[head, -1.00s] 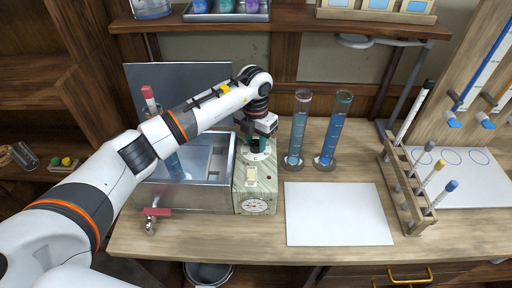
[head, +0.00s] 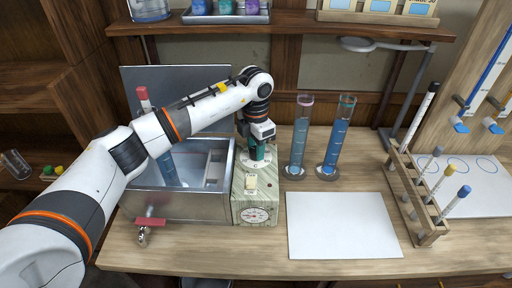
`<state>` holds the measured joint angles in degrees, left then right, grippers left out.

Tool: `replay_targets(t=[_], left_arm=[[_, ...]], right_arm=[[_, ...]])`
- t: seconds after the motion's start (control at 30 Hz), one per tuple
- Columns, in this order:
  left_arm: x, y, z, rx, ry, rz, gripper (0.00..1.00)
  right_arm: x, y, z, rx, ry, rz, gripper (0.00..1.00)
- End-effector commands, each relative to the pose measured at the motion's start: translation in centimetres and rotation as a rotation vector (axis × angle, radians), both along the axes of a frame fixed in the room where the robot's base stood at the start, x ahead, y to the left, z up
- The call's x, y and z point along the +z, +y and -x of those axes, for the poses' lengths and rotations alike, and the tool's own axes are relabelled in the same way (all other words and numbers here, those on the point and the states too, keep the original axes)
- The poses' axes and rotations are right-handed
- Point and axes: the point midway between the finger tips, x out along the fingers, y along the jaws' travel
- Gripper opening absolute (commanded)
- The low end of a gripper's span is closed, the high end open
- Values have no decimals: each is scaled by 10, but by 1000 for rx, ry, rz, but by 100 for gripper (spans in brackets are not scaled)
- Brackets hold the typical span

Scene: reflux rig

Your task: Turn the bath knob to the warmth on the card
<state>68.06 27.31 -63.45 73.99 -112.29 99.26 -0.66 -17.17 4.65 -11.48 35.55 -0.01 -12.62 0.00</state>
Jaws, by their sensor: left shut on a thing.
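The water bath (head: 185,207) is a metal tank at the left of the bench, with a control box (head: 264,186) on its right side. A round dial gauge (head: 255,215) is on the box's front, and a small cream card or switch (head: 251,182) is above it. My left gripper (head: 258,158) points down at the top of the box, shut on the bath knob, which its fingers mostly hide. Only a pale marked disc (head: 255,167) shows beneath the fingers. The marks and the gauge reading are too small to tell. My right gripper is not in view.
Two blue-filled measuring cylinders (head: 300,135) stand just right of the box. A white sheet (head: 340,226) lies on the bench. A wooden rack (head: 410,190) holds several capped rods farther right. A red-handled tap (head: 149,222) juts from the tank's front.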

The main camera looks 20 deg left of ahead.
Motion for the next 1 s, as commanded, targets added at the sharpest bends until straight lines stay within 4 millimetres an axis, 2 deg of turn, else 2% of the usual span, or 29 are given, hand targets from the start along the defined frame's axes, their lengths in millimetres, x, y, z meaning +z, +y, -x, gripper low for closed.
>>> replay_targets(t=[0.17, 0.2, 0.3, 0.33, 0.67, 0.77, 1.0], left_arm=[[2, 0, -1, 2, -4, 3, 11], [2, 0, -1, 2, -4, 3, 37], [2, 0, -1, 2, -4, 3, 54], [2, 0, -1, 2, -4, 2, 56], [4, 0, -1, 2, -4, 0, 56], [14, 0, -2, 2, -6, 0, 56], [63, 1, -2, 2, -9, 1, 56]], right_arm=[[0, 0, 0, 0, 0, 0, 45], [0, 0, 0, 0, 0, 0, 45], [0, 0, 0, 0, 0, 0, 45], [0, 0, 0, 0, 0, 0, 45], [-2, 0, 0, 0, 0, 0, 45], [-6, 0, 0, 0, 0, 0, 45], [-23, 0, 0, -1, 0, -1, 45]])
